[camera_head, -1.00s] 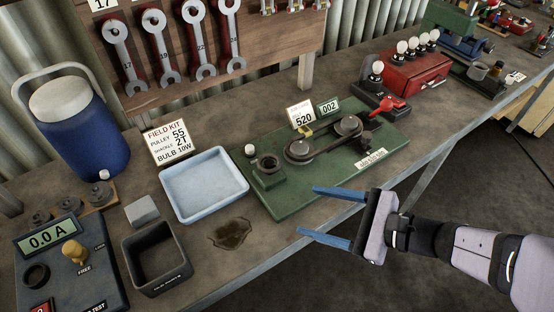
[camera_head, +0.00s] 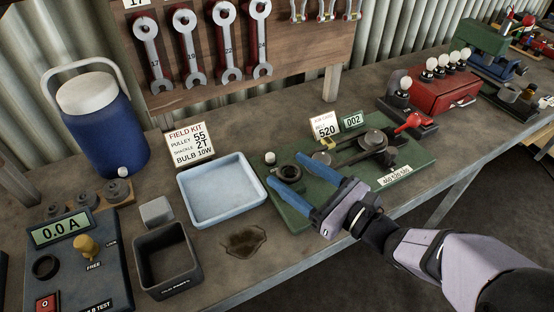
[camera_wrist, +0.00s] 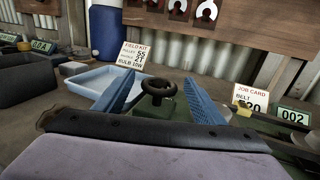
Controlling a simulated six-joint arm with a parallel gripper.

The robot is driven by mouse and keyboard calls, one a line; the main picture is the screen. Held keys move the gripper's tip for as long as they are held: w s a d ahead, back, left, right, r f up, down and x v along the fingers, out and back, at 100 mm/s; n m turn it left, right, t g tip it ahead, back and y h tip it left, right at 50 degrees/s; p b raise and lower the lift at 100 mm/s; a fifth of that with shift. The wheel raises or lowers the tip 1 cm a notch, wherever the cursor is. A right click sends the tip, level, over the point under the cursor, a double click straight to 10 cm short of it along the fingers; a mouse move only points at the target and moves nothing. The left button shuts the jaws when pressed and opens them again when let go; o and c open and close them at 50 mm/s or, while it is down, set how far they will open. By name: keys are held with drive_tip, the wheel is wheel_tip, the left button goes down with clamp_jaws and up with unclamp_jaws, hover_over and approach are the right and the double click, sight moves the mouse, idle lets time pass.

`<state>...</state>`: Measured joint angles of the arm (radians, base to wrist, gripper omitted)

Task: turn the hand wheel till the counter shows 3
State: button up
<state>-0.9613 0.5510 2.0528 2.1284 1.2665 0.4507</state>
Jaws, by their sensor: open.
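The black hand wheel (camera_head: 288,174) stands at the left end of the green base plate (camera_head: 293,213). It also shows in the wrist view (camera_wrist: 158,88), between and beyond my two blue fingers. The counter (camera_head: 352,119) at the back of the plate reads 002, and it reads 002 in the wrist view too (camera_wrist: 292,116). My gripper (camera_head: 322,175) is open and empty. I cannot tell whether a finger touches the wheel.
A job card (camera_head: 325,127) reading 520 stands left of the counter. A pale blue tray (camera_head: 262,190) lies left of the plate, with a dark stain (camera_head: 243,241) in front. A red-handled lever (camera_head: 408,124) stands at the plate's right.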

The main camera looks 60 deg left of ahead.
drive_tip(key=shift+p+x, duration=0.5)
drive_tip(key=shift+x, duration=2.1)
drive_tip(key=c, duration=1.1)
